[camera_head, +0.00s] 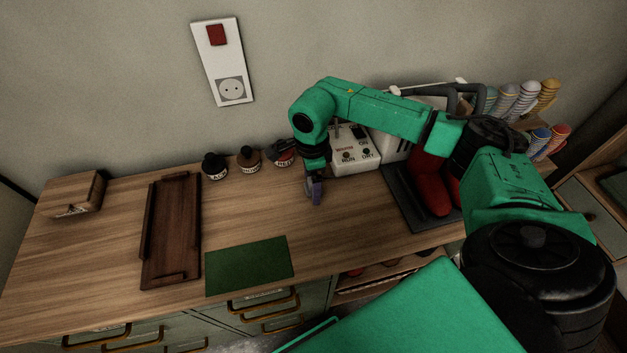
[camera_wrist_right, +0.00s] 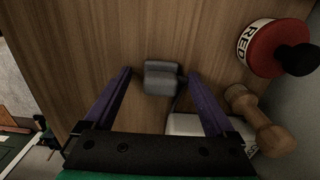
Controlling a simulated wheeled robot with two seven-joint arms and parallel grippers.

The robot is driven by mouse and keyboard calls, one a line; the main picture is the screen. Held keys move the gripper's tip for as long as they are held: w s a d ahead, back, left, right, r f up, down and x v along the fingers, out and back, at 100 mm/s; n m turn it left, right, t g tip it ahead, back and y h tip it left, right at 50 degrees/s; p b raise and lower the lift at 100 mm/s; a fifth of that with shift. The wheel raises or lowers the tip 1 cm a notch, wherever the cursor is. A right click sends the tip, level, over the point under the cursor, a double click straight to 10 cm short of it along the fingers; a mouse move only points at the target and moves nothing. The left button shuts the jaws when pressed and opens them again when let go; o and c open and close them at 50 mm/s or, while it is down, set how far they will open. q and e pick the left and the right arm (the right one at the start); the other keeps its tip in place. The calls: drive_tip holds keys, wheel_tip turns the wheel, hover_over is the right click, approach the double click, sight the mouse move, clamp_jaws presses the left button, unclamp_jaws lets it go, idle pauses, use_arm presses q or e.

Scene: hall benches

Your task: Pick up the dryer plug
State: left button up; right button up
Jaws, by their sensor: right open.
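The dryer plug is likely the small dark grey block (camera_wrist_right: 162,78) on the wooden bench in the right wrist view, with a dark cord running from it toward the white box. It lies between the two purple fingers of my right gripper (camera_wrist_right: 158,80); I cannot tell whether they touch it. In the head view my right gripper (camera_head: 314,192) points down at the bench, and the plug is not distinguishable there. The white control box (camera_head: 355,153) with switches stands behind the gripper. A wall panel with a red switch and a round socket (camera_head: 231,90) is above. My left gripper is out of view.
Jars stand along the wall, the red one (camera_head: 283,152) closest to my gripper. Red boots (camera_head: 431,185) stand on a dark tray (camera_head: 405,198) to the right. A green mat (camera_head: 249,265), brown wooden tray (camera_head: 170,230) and wooden block (camera_head: 75,193) lie left.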

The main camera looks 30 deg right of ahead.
drive_tip(key=c, duration=1.4)
drive_tip(key=shift+o, duration=0.2)
drive_tip(key=shift+w, duration=0.1)
wheel_tip(320, 180, up, 12)
drive_tip(key=b, duration=0.3)
wheel_tip(320, 180, up, 8)
drive_tip(key=p, duration=0.2)
hover_over(311, 180)
